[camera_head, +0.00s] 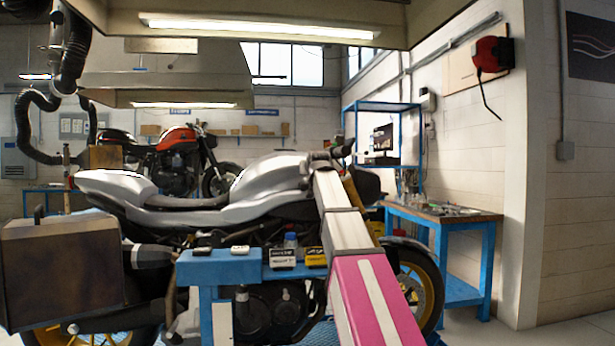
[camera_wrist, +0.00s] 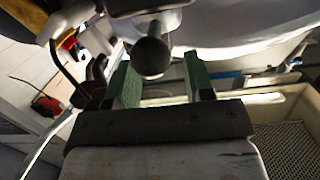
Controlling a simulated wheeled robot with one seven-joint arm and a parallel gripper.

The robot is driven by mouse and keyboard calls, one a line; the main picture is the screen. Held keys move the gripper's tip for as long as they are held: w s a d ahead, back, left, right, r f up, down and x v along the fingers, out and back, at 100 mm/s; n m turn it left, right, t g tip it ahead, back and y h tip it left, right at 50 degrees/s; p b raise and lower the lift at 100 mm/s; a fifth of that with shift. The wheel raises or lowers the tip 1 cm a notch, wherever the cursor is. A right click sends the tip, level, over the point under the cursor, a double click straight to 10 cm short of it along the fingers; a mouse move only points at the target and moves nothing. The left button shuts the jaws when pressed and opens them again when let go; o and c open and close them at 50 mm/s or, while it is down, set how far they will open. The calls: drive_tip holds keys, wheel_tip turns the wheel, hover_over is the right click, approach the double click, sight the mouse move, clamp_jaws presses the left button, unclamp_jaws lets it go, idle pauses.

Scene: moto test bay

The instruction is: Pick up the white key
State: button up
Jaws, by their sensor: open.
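A small white piece (camera_head: 240,249), which looks like the white key, lies on the blue bench top (camera_head: 222,268) in front of the silver motorcycle. It is too small to make out its shape. A similar darker piece with a pale patch (camera_head: 201,251) lies to its left. My gripper (camera_wrist: 161,78) shows in the wrist view with two green-faced fingers apart and nothing held between them. A dark round knob (camera_wrist: 152,57) shows beyond the fingers. The key does not show in the wrist view. My arm reaches up towards the handlebar in the head view, far from the key.
Two small boxes, one dark (camera_head: 282,258) and one yellow (camera_head: 316,257), and a bottle (camera_head: 290,241) stand at the bench's right. The silver motorcycle (camera_head: 255,190) stands close behind. A brown case (camera_head: 62,268) is at left, a blue-legged workbench (camera_head: 443,214) at right.

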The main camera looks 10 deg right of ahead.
drive_tip(key=w, duration=0.5)
drive_tip(key=shift+a+f, duration=0.25)
drive_tip(key=shift+f, duration=0.15)
clamp_jaws()
